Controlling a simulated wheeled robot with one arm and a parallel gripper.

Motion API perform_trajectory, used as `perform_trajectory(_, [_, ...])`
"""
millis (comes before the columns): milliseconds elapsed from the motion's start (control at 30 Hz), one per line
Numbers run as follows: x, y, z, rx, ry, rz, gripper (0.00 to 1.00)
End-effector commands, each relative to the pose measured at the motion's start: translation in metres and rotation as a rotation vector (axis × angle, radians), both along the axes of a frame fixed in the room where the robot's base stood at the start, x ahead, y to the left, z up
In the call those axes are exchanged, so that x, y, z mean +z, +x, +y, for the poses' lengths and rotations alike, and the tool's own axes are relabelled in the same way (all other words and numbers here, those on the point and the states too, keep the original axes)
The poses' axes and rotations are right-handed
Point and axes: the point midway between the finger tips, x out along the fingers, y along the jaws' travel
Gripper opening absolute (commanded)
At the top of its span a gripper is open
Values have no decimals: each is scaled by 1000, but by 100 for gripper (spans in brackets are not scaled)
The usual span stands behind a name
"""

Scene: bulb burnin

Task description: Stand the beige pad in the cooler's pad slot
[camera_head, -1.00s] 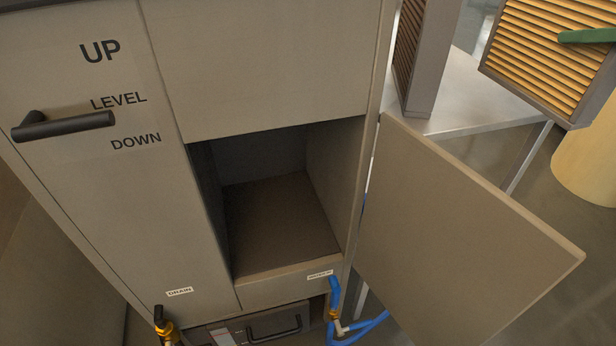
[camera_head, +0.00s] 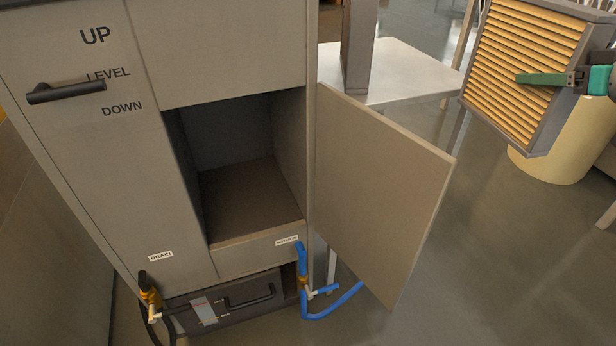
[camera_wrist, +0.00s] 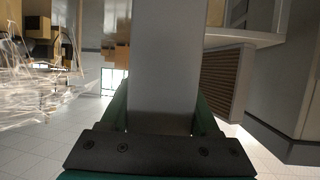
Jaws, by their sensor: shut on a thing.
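The held pad (camera_head: 522,65), with beige-yellow slats in a grey frame, is at the upper right of the head view, tilted and clear of the cooler. My gripper (camera_head: 545,80) is shut on it, with a green finger across its slatted face. In the wrist view the grey edge of the pad (camera_wrist: 165,60) runs between the fingers. The cooler (camera_head: 235,50) stands at the left with an open, empty compartment (camera_head: 250,200), which I take to be the pad slot. Its inner left side is partly hidden.
The cooler's open door (camera_head: 380,190) swings out to the right, between compartment and held pad. Behind it is a light table (camera_head: 405,75) with a grey upright unit (camera_head: 357,50). A yellow cylinder (camera_head: 555,150) stands behind the pad. A blue hose (camera_head: 335,305) loops low by the cooler.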

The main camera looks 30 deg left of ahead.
Motion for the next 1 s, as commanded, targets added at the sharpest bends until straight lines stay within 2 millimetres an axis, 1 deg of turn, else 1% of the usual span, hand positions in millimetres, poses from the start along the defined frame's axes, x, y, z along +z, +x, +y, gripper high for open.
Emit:
perform_trajectory(133, [-29, 7, -6, -57, -5, 3, 0])
perform_trajectory(267, [-65, 18, -15, -135, -8, 2, 0])
perform_trajectory(567, [-163, 43, -36, -340, 1, 1, 0])
perform_trajectory(833, [-258, 63, -62, -536, 14, 10, 0])
perform_trajectory(867, [-266, 65, -65, -555, 15, 6, 0])
perform_trajectory(900, [-278, 66, -68, -579, 17, 9, 0])
perform_trajectory(1000, [-300, 70, -75, -628, 15, 4, 0])
